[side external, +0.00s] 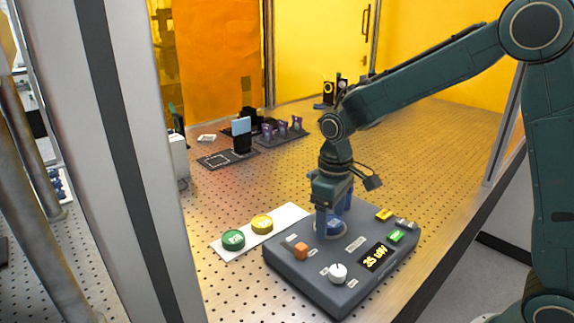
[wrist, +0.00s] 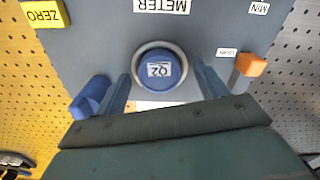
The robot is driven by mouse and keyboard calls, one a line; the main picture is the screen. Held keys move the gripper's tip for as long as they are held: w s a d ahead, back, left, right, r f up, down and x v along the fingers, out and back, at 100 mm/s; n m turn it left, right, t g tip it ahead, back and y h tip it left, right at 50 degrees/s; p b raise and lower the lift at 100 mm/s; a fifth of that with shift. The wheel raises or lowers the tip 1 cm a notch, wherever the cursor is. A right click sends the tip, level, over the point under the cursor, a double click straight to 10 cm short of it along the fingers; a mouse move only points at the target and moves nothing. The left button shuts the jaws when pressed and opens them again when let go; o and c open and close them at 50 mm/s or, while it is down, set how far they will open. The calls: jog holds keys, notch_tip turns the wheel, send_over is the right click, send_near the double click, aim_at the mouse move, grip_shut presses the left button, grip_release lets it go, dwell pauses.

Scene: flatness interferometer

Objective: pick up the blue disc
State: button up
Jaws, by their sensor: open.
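The blue disc (wrist: 158,71) sits in a round silver-rimmed seat on the grey meter box and carries a white label reading Q2. In the side view the blue disc (side external: 334,226) shows partly, between and below my fingers. My gripper (side external: 333,232) points down over the disc. In the wrist view my gripper (wrist: 163,80) is open, with one finger on each side of the disc and a gap to each. I cannot tell how far the fingertips are above the box top.
The meter box (side external: 330,290) has an orange lever (side external: 301,251), a white knob (side external: 338,272), a display (side external: 375,257), and yellow (side external: 384,215) and green (side external: 396,236) buttons. A white plate (side external: 285,217) beside it holds a green disc (side external: 233,239) and a yellow disc (side external: 262,224). Optics stand farther back.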

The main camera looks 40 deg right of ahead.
aim_at(330, 220)
dwell(0.3)
jog(key=c, duration=1.1)
jog(key=shift+r, duration=0.15)
notch_tip(330, 220, up, 20)
dwell(0.6)
